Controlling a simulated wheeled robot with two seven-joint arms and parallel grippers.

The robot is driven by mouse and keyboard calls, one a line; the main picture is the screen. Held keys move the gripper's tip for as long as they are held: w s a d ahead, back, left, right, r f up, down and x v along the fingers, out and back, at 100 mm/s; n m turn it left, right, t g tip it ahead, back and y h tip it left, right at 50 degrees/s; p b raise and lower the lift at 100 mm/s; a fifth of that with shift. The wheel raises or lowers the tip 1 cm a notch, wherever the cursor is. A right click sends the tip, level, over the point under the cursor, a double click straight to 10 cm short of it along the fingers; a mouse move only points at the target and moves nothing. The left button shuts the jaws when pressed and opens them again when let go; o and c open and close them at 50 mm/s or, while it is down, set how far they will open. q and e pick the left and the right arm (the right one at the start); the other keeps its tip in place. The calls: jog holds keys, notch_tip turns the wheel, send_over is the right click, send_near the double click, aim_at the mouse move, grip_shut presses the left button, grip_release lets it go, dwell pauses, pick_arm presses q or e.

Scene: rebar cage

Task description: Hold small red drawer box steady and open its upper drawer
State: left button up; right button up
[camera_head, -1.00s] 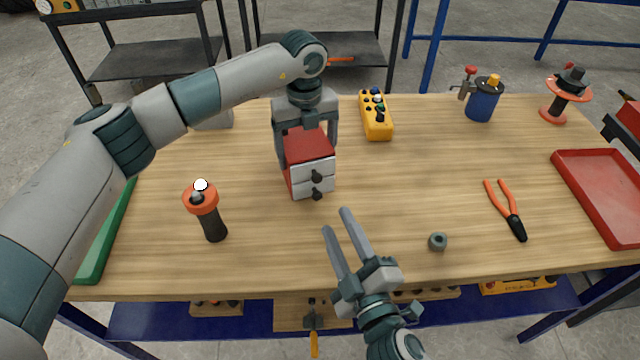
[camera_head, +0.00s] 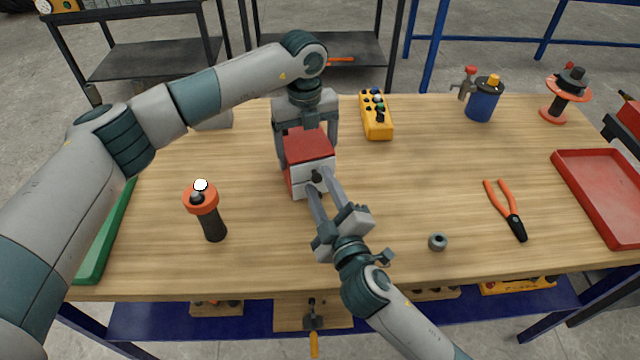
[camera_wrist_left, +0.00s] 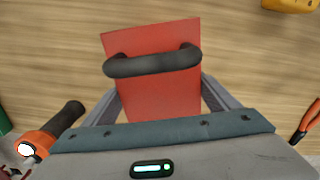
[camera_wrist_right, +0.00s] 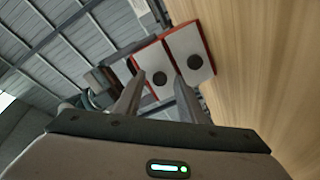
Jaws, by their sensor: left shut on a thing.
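The small red drawer box (camera_head: 310,143) stands upright on the table with two white drawer fronts facing me. In the left wrist view its red top (camera_wrist_left: 150,90) has a black handle (camera_wrist_left: 153,63). My left gripper (camera_head: 307,152) reaches down from behind and is shut on the box's sides. My right gripper (camera_head: 321,182) is open in front of the drawers. In the right wrist view the upper drawer's dark knob (camera_wrist_right: 159,78) shows between its fingertips, and the lower knob (camera_wrist_right: 194,61) lies beyond the right finger. Both drawers look closed. Contact with the upper knob cannot be told.
A yellow button box (camera_head: 376,117) lies behind to the right. A grey nut (camera_head: 437,242), pliers (camera_head: 508,210) and a red tray (camera_head: 603,190) are to the right. The table between is clear.

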pick_arm(q)
jog(key=shift+r, duration=0.1)
pick_arm(e)
jog(key=shift+w+a, duration=0.1)
jog(key=shift+w, duration=0.25)
grip_shut()
jog(key=shift+v, duration=4.15)
grip_release()
